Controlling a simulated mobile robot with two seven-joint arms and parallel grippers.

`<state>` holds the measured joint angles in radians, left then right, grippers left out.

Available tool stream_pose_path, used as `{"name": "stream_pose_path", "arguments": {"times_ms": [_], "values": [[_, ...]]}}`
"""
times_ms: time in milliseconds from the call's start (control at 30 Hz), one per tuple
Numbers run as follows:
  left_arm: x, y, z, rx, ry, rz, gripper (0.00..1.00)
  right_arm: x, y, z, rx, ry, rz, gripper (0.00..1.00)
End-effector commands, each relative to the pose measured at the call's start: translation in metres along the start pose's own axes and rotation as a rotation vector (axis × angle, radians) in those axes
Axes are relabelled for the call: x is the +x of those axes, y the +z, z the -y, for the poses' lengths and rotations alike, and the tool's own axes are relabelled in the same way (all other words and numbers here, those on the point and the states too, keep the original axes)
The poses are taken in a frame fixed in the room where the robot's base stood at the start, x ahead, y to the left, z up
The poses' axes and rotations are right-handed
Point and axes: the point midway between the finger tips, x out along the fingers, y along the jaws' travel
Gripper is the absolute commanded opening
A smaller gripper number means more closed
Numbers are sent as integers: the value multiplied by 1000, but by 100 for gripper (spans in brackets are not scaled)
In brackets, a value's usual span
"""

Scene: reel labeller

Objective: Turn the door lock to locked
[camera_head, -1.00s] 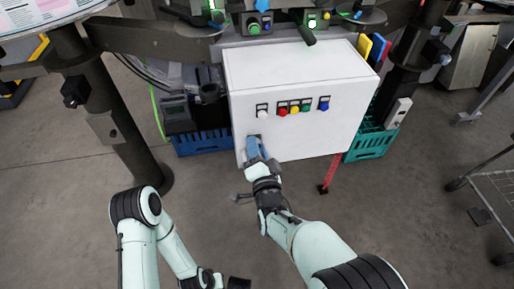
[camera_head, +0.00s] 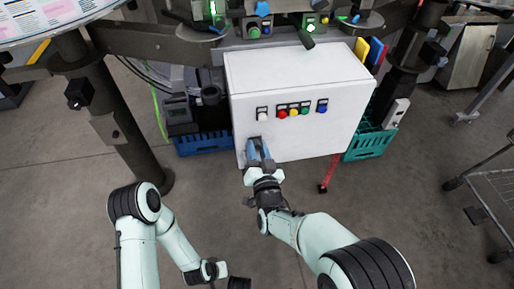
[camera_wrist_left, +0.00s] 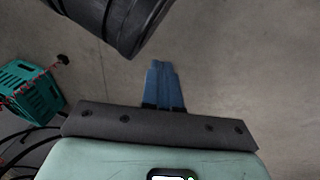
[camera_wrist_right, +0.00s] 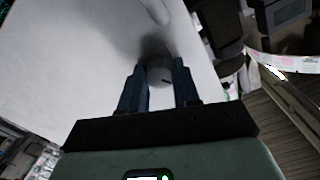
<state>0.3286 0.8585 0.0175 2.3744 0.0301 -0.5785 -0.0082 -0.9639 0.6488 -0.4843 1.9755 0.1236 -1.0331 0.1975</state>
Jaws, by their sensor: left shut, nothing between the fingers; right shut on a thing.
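The door lock (camera_wrist_right: 159,74) is a small grey round knob with a dark slot-like mark, low on the left side of the white cabinet door (camera_head: 320,142). In the head view my right gripper (camera_head: 256,142) hides most of it. In the right wrist view the two blue fingers of my right gripper (camera_wrist_right: 160,80) stand on either side of the lock and are shut on it. My left gripper (camera_wrist_left: 165,70) is shut and empty, with its blue fingers together over the floor, away from the cabinet.
Above the lock is a white button (camera_head: 262,114). Red, yellow and green buttons (camera_head: 293,111) and a blue button (camera_head: 323,106) are farther right. A blue crate (camera_head: 203,142) and a teal crate (camera_head: 368,142) flank the cabinet.

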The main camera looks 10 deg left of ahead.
Motion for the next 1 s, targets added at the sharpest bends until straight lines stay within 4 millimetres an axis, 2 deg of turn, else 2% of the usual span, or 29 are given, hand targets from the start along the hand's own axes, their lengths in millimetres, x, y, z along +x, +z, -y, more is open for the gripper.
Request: {"name": "stream_pose_path", "arguments": {"times_ms": [267,700,1000], "values": [[-15,-18,-15,14,27,-58,0,0,-1,0,-263,0,0,1],[-32,8,-20,20,29,22,0,0,-1,1,-673,0,0,1],[-41,21,-22,23,31,61,0,0,-1,1,-881,-1,-2,1]]}}
